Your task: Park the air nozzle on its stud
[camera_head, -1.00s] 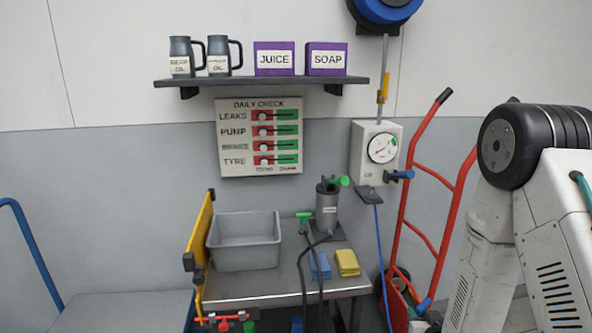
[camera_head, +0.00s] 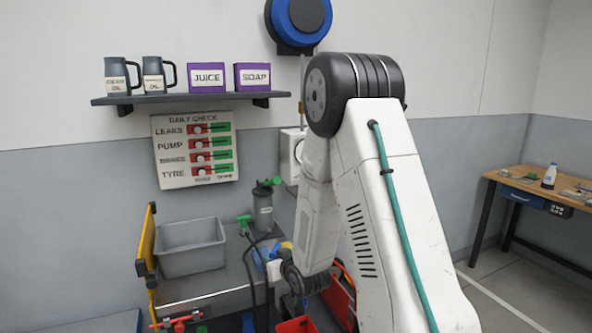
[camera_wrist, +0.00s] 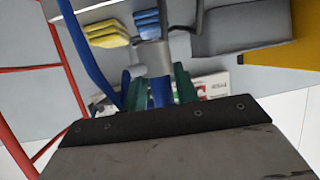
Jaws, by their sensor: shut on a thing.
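My gripper (camera_wrist: 155,92) is shut on the air nozzle (camera_wrist: 160,92). The nozzle's blue part is between the green fingers, and a grey cylindrical part shows beyond them. A blue hose (camera_wrist: 85,60) runs on the left of the wrist view. In the head view my gripper is low at the bench's right end, mostly behind my arm, and the nozzle is hard to make out there. The white gauge box (camera_head: 291,150) on the wall is mostly hidden by my arm. I cannot make out the stud.
A grey bin (camera_head: 192,247), a dark canister (camera_head: 263,212) and yellow (camera_wrist: 103,33) and blue (camera_wrist: 147,23) sponges are on the bench. A red hand truck (camera_wrist: 30,70) stands close by. A shelf (camera_head: 190,98) and check board (camera_head: 195,150) are on the wall.

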